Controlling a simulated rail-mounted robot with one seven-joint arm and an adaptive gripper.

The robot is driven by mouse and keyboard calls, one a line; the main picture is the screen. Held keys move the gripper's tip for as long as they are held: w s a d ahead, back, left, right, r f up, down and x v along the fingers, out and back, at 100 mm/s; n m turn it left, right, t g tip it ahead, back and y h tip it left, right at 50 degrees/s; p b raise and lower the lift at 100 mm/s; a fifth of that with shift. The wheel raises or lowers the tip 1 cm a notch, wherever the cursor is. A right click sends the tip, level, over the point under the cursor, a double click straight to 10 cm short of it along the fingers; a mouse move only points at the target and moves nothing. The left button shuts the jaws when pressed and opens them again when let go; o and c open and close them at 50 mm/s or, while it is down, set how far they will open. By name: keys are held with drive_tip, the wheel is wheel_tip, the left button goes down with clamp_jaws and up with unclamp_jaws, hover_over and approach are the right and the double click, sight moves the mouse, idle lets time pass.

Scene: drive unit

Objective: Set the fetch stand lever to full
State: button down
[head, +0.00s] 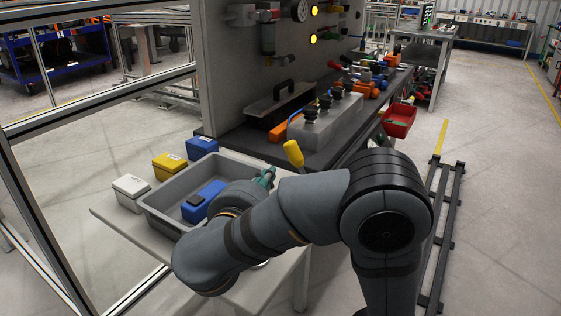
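A yellow-handled lever (293,154) stands up beside the dark bench's front edge, just above my arm; it is probably the lever, though no label on it can be read. Its lower part is hidden behind my arm. A teal part (265,178) shows to its lower left, next to the grey tray; I cannot tell what it belongs to. My arm reaches left from the right of the head view and bends over the small table. My gripper cannot be made out, so its opening and distance to the lever cannot be seen.
A grey tray (158,207) holding a blue box (203,201) sits on the small table. A grey block with black knobs (326,124) and a red bin (398,121) are on the bench side. A metal frame stands left.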

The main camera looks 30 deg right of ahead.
sight(296, 160)
drive_tip(key=b+x, duration=0.1)
drive_tip(key=x, duration=0.8)
drive_tip(key=shift+w+d+f, duration=0.1)
drive_tip(key=shift+w+d, duration=0.05)
drive_tip(key=shift+d, duration=0.1)
drive_tip(key=shift+a+b, duration=0.1)
drive_tip(key=shift+b, duration=0.5)
